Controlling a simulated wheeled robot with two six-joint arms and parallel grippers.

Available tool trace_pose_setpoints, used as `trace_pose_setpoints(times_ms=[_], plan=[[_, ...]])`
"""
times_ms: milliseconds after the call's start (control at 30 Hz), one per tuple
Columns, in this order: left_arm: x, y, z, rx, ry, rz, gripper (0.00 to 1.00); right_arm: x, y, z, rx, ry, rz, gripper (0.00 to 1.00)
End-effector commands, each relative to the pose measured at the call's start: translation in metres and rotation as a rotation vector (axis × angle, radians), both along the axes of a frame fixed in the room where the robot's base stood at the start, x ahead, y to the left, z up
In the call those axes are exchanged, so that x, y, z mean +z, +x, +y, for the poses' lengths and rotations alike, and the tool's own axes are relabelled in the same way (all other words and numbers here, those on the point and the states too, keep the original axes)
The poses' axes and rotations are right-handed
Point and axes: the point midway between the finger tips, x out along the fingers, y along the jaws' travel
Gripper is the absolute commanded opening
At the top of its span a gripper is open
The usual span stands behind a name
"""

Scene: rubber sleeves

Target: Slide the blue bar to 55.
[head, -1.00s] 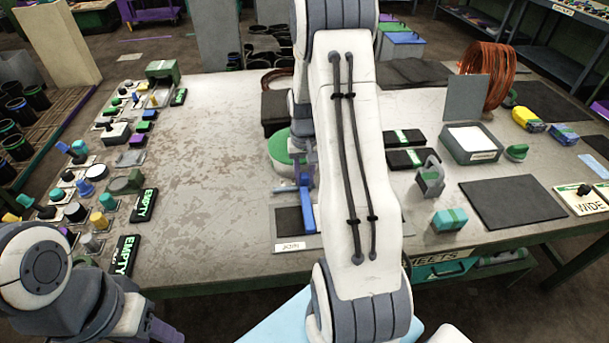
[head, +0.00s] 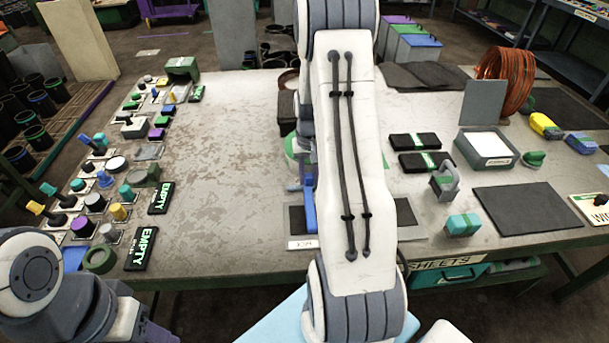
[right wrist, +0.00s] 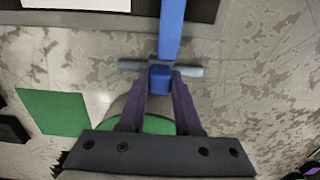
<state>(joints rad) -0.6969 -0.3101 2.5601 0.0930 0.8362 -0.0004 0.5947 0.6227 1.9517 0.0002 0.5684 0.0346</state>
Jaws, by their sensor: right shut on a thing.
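The blue bar (head: 309,208) shows as an upright strip just left of my right arm in the head view. In the right wrist view the blue bar (right wrist: 171,30) runs down from the top edge to a blue block at its end, with a grey-blue crosspiece beside it. My right gripper (right wrist: 161,80) is shut on that blue end, one purple finger on each side. The bar lies over a grey plate with a dark panel (head: 406,212), partly hidden by my arm. A white label (head: 302,244) is at its front; I cannot read a 55.
A green round thing (head: 290,147) stands behind the bar, partly hidden. Several knobs and switches fill the table's left side. Black cases (head: 414,141), a grey tray (head: 459,143) and a dark mat (head: 526,212) are right. The table left of the bar is clear.

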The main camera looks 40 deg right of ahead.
Motion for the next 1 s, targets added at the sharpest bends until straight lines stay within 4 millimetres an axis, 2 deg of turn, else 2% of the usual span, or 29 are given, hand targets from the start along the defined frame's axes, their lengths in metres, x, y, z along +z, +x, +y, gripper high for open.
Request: trace_pose_setpoints(times_ms=[67, 100, 167, 200, 567, 667, 1000], plan=[[0.000, 0.000, 0.000, 0.000, 0.000, 0.000, 0.50, 0.001, 0.001, -0.001, -0.002, -0.002, -0.002, 0.00], [0.000, 0.000, 0.000, 0.000, 0.000, 0.000, 0.50, 0.001, 0.001, -0.001, -0.002, -0.002, -0.003, 0.36], [0.000, 0.000, 0.000, 0.000, 0.000, 0.000, 0.50, 0.001, 0.001, -0.001, -0.002, -0.002, -0.003, 0.59], [0.000, 0.000, 0.000, 0.000, 0.000, 0.000, 0.50, 0.001, 0.001, -0.001, -0.001, -0.002, -0.002, 0.62], [0.000, 0.000, 0.000, 0.000, 0.000, 0.000, 0.50, 0.005, 0.001, 0.000, -0.001, -0.002, -0.002, 0.62], [0.000, 0.000, 0.000, 0.000, 0.000, 0.000, 0.50, 0.018, 0.001, -0.001, -0.001, -0.004, -0.005, 0.62], [0.000, 0.000, 0.000, 0.000, 0.000, 0.000, 0.50, 0.083, 0.002, -0.001, 0.000, -0.005, -0.006, 0.62]])
